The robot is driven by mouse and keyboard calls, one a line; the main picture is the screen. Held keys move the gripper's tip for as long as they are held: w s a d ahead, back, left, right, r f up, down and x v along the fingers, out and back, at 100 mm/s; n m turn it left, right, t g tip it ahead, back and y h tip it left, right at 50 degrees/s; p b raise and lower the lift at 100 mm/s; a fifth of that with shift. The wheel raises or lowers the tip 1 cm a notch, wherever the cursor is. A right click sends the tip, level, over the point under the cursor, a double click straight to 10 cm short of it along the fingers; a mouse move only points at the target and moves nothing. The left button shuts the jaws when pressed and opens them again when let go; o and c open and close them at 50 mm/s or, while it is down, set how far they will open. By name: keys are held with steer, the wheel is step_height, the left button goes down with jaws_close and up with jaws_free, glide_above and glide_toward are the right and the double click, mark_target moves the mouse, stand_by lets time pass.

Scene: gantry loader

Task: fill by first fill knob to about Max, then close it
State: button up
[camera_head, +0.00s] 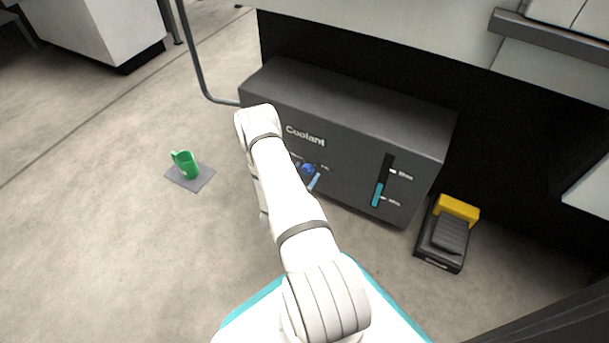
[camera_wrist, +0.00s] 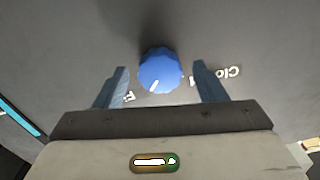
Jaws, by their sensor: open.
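The dark coolant tank (camera_head: 345,120) stands on the floor with "Coolant" lettered on its front. Its blue fill knob (camera_head: 308,169) is partly behind my arm. In the wrist view the knob (camera_wrist: 160,72) has a white pointer mark near its lower edge, and the labels beside it are partly hidden. My gripper (camera_wrist: 165,85) is open, with one finger on each side of the knob and visible gaps to it. The level gauge (camera_head: 382,182) shows teal liquid in its lower part, around the lower mark and below the upper mark.
A black and yellow foot pedal (camera_head: 450,236) lies right of the tank. A grey pipe (camera_head: 192,60) runs to the tank's left end. Floor at left is largely clear.

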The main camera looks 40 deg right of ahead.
steer(key=shift+c, duration=0.3)
steer(key=c, duration=0.9)
steer(key=shift+c, duration=0.2)
